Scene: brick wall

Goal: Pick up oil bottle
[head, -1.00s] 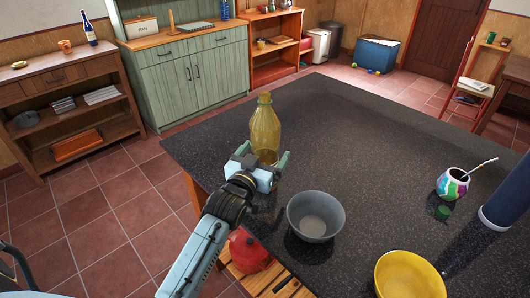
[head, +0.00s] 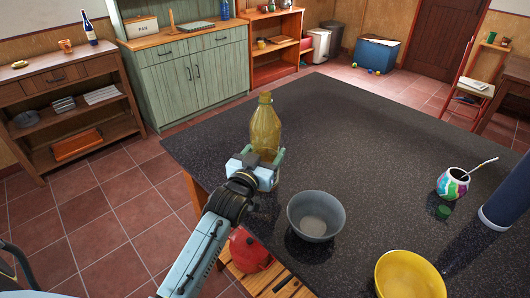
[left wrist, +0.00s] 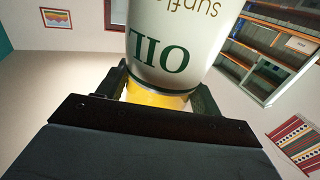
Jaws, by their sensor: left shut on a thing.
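The oil bottle (head: 265,126) is yellow and stands upright near the left edge of the dark countertop (head: 350,140). My left gripper (head: 268,163) is shut on its lower part, with a finger on either side. In the left wrist view the bottle (left wrist: 175,45) shows a white label reading "OIL", upside down, with the yellow body between the dark fingers (left wrist: 160,90). The bottle's base is hidden behind the gripper in the head view, so I cannot tell whether it touches the counter. My right gripper is not in view.
A grey bowl (head: 316,230) stands close to the right of my left gripper. A yellow bowl (head: 408,275), a colourful mate cup (head: 453,183) and a dark blue cylinder (head: 508,200) are farther right. The counter's back middle is clear.

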